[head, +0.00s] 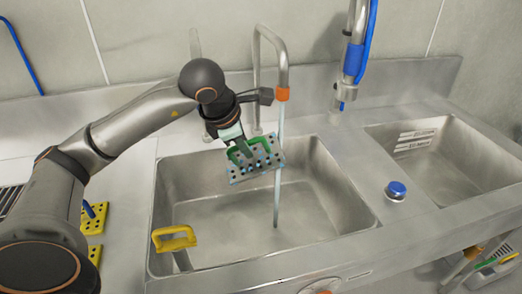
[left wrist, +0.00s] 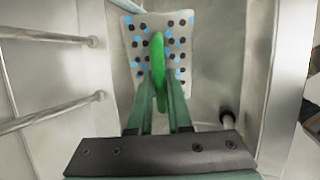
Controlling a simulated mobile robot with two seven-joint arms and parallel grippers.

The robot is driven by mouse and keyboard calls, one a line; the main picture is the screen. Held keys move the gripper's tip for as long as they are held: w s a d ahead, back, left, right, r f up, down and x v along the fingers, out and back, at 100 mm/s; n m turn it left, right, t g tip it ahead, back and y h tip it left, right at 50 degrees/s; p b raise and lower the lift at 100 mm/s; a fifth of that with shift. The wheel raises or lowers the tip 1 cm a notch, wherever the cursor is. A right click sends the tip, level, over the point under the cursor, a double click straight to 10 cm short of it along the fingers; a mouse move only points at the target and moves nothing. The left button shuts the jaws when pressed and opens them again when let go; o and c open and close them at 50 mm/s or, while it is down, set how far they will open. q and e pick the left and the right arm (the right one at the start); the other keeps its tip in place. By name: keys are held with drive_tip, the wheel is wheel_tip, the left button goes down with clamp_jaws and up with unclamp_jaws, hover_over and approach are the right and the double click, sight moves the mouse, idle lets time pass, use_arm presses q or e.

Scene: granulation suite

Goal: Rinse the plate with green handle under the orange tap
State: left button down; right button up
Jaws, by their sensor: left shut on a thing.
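The plate with green handle (head: 241,173) is a grey slab with dark holes and light blue spots, held tilted over the left sink basin. Its green handle (left wrist: 158,50) sits between the fingers of my left gripper (head: 238,142), which is shut on it. In the left wrist view the plate (left wrist: 137,75) lies beyond my fingertips (left wrist: 159,88). The orange tap (head: 282,94) has an orange collar, and a pale stream runs down from it into the basin. The stream overlaps the plate's right end; I cannot tell whether it touches. My right gripper is not seen.
Yellow holed plates (head: 95,218) lie left of the sink. A blue-hosed tap (head: 354,58) hangs near a second basin (head: 440,165). A blue knob (head: 396,189) sits between the basins.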

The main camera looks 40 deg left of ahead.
use_arm(q)
drive_tip(key=s+b, duration=0.1)
drive_tip(key=s, duration=0.3)
drive_tip(key=shift+d+b, duration=0.15)
drive_tip(key=shift+b, duration=0.2)
idle(1.1)
drive_tip(key=s+r, duration=0.4)
drive_tip(key=s, duration=0.1)
drive_tip(key=shift+d+p, duration=0.25)
drive_tip(key=shift+p, duration=0.1)
idle(0.5)
